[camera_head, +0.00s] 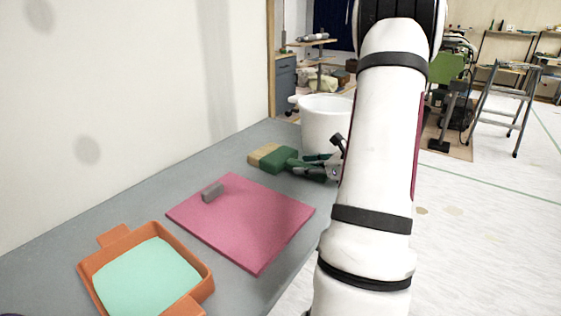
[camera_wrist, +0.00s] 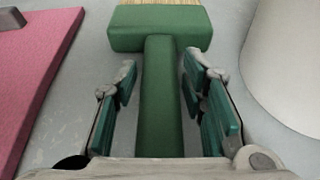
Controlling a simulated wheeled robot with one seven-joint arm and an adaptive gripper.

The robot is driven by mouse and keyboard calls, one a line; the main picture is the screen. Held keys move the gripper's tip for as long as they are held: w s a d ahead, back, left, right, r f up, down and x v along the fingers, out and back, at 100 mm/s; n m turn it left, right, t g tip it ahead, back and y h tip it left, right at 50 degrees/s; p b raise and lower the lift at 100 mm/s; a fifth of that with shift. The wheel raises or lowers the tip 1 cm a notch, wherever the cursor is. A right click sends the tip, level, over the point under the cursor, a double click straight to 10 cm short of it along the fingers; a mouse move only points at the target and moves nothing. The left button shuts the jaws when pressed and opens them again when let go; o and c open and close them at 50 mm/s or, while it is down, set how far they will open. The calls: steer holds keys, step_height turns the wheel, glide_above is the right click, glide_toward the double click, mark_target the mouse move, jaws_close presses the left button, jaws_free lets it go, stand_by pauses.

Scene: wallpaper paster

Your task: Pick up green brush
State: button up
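The green brush (camera_head: 278,158) lies on the grey table, its tan bristles pointing left in the head view. In the wrist view its green handle (camera_wrist: 160,100) runs between my two fingers, with the wide head and bristles beyond the fingertips. My gripper (camera_head: 312,167) is at the handle in the head view. In the wrist view my gripper (camera_wrist: 161,75) is open around the handle, with a gap visible on each side. The handle's far end is hidden by the gripper body.
A white bucket (camera_head: 325,122) stands close behind the brush. A pink sheet (camera_head: 245,222) with a small grey block (camera_head: 212,192) lies in front. An orange tray (camera_head: 205,285) with turquoise contents is at the near left. A wall borders the grey table (camera_head: 150,205).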

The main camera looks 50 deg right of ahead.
jaws_close()
steer(key=shift+r, duration=0.15)
steer(key=shift+r+p, duration=0.35)
steer(key=shift+r, duration=0.3)
step_height(320, 180, up, 2)
steer(key=shift+r+p, duration=0.25)
steer(key=shift+p, duration=0.25)
steer(key=s+a+p, duration=0.1)
steer(key=s+a, duration=0.1)
steer(key=s, duration=0.5)
steer(key=s+a+p, duration=0.1)
steer(key=s+a, duration=0.1)
steer(key=s, duration=0.6)
steer(key=shift+s+a+r, duration=0.15)
steer(key=shift+a+r, duration=0.25)
steer(key=shift+r, duration=0.05)
steer(key=shift+c, duration=0.4)
jaws_free()
jaws_close()
